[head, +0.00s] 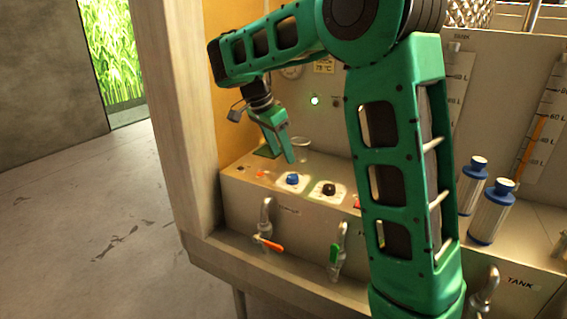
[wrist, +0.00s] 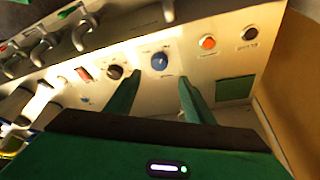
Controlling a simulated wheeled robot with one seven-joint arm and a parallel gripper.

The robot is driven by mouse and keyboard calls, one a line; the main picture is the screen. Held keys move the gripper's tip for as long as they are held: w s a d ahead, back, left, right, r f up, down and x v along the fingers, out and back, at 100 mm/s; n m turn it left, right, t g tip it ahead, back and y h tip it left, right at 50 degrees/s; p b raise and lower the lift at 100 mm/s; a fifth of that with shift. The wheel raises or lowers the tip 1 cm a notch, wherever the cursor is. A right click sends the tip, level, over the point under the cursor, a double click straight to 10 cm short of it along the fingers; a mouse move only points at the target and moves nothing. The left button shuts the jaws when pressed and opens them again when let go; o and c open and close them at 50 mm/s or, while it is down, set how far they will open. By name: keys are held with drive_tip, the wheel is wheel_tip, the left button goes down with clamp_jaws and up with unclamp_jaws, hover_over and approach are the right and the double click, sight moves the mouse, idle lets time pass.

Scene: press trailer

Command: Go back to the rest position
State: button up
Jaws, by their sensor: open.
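My green gripper (head: 287,150) hangs over the left end of the control panel, close to the panel but seemingly apart from it. In the wrist view my gripper (wrist: 158,100) has its two fingers spread with nothing between them. A blue knob (head: 292,179) on a white plate lies just below it; in the wrist view the blue knob (wrist: 160,61) shows beyond the gap between the fingertips. A black knob (head: 328,189) sits to its right; it also shows in the wrist view (wrist: 115,71).
An orange button (wrist: 208,42), a dark button (wrist: 250,34) and a green square (wrist: 234,88) are on the panel. Taps with an orange handle (head: 268,243) and a green handle (head: 334,253) stick out in front. A wooden post (head: 172,110) borders the left.

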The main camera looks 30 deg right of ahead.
drive_tip(key=shift+a+r, duration=0.25)
drive_tip(key=shift+r, duration=0.4)
drive_tip(key=s+d+f+n+y, duration=0.1)
drive_tip(key=s+d+n, duration=0.15)
drive_tip(key=s, duration=0.35)
drive_tip(key=s+d+f+n, duration=0.1)
drive_tip(key=s+d, duration=0.3)
drive_tip(key=s, duration=0.3)
drive_tip(key=s+d+f+n+y, duration=0.1)
drive_tip(key=s+d+n, duration=0.15)
drive_tip(key=s, duration=0.35)
drive_tip(key=s+a+f+n+y, duration=0.1)
drive_tip(key=s+f+n, duration=0.1)
drive_tip(key=s, duration=0.6)
drive_tip(key=s+a+f+n+y, duration=0.1)
drive_tip(key=s+a+f+n, duration=0.1)
drive_tip(key=s+f, duration=0.3)
drive_tip(key=s, duration=0.4)
drive_tip(key=shift+s+a+f+g+y, duration=0.15)
drive_tip(key=shift+s+f+g+y, duration=0.05)
drive_tip(key=shift+g+y, duration=0.1)
